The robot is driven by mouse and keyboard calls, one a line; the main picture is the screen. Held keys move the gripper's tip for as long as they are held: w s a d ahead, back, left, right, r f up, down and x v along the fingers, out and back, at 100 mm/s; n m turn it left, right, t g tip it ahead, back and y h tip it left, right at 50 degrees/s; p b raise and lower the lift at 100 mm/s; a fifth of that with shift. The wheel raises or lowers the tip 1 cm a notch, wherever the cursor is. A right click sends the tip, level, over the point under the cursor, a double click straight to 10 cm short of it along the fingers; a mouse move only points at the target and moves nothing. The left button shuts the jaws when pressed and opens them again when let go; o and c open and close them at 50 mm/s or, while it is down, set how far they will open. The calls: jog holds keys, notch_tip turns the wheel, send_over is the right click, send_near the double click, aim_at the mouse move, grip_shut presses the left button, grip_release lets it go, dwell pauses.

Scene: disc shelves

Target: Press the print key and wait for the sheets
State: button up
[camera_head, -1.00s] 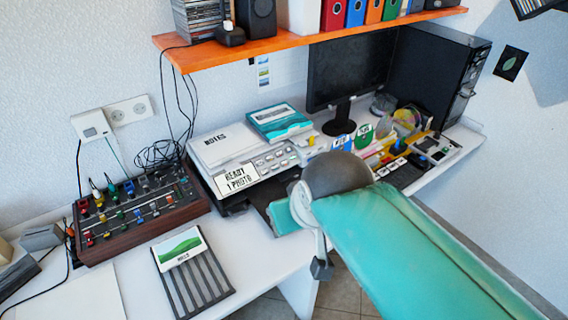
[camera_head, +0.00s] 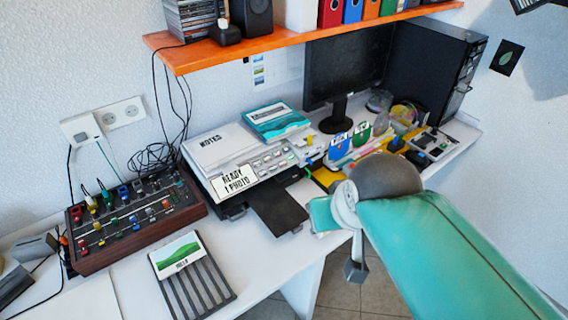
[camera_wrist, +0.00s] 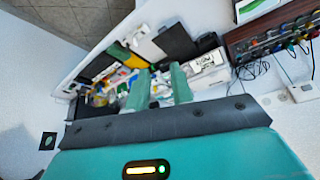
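The printer (camera_head: 222,150) stands on the white desk with a card reading "READY 1 PHOTO" (camera_head: 233,181) on its front. Its grey panel of keys (camera_head: 272,160) is uncovered; which one is the print key is too small to read. The black output tray (camera_head: 278,208) sticks out in front, with no sheet visible on it. The printer also shows in the wrist view (camera_wrist: 208,72). My gripper (camera_wrist: 160,78) is empty, its two teal fingers apart, in front of the desk clutter beside the printer. In the head view my arm hides the fingers.
A mixer (camera_head: 130,215) and a slotted rack (camera_head: 200,285) holding a green-hill picture (camera_head: 178,252) are left of the printer. Coloured cards and pens (camera_head: 365,138) crowd its right. An orange shelf (camera_head: 290,40) overhangs the desk; a monitor (camera_head: 345,65) stands behind.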

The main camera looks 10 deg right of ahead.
grip_shut()
dwell(1.6)
